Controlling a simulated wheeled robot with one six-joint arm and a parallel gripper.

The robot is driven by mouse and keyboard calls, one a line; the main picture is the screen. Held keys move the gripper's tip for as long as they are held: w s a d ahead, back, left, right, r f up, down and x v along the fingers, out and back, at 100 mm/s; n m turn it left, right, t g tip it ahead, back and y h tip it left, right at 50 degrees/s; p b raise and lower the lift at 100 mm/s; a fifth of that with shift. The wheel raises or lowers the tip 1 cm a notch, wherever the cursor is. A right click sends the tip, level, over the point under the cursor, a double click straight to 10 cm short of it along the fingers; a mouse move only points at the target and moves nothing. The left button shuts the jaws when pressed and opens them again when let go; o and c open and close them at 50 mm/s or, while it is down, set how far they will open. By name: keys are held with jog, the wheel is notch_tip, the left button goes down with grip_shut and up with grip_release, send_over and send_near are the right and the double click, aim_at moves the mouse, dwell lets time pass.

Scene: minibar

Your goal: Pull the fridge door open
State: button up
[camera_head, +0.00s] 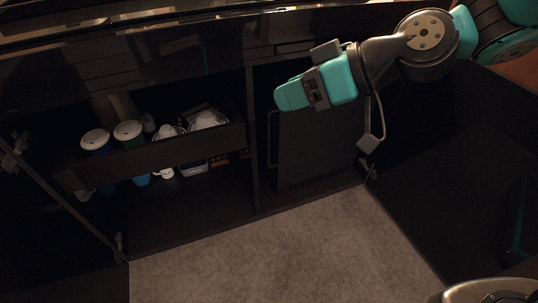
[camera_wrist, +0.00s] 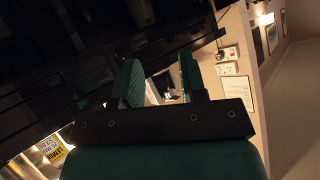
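The fridge door (camera_head: 318,150) is a dark panel in the right compartment of a black cabinet. It looks shut. A thin upright handle (camera_head: 272,138) shows along its left side. My gripper (camera_head: 282,97) is teal and sits in front of the upper part of the door, above the handle and apparently apart from it. In the wrist view, the two teal fingers of my gripper (camera_wrist: 160,78) stand apart with only background between them, so it is open and empty. The fridge door cannot be made out in the wrist view.
Left of the fridge, a pull-out drawer (camera_head: 165,157) holds cups and canisters. Open cabinet doors stand at the left (camera_head: 70,210) and right (camera_head: 455,180). The carpet (camera_head: 270,255) in front is clear.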

jog(key=w+f+t+y+b, duration=0.1)
jog(key=w+f+t+b, duration=0.1)
jog(key=w+f+b, duration=0.4)
jog(key=w+f+m+t+y+b, duration=0.15)
jog(key=f+b, duration=0.25)
jog(key=f, duration=0.4)
jog(key=w+f+n+t+b, duration=0.1)
jog(key=w+f+t+b, duration=0.1)
jog(key=w+f+b, duration=0.4)
jog(key=m+t+h, duration=0.4)
jog(key=m+t, duration=0.1)
jog(key=t, duration=0.1)
send_near(269, 136)
jog(key=shift+n, duration=0.25)
jog(key=b+x, duration=0.1)
jog(key=x, duration=0.8)
jog(key=shift+w, duration=0.15)
jog(key=shift+b+x, duration=0.3)
jog(key=shift+x, duration=0.45)
jog(key=shift+c, duration=0.5)
grip_shut()
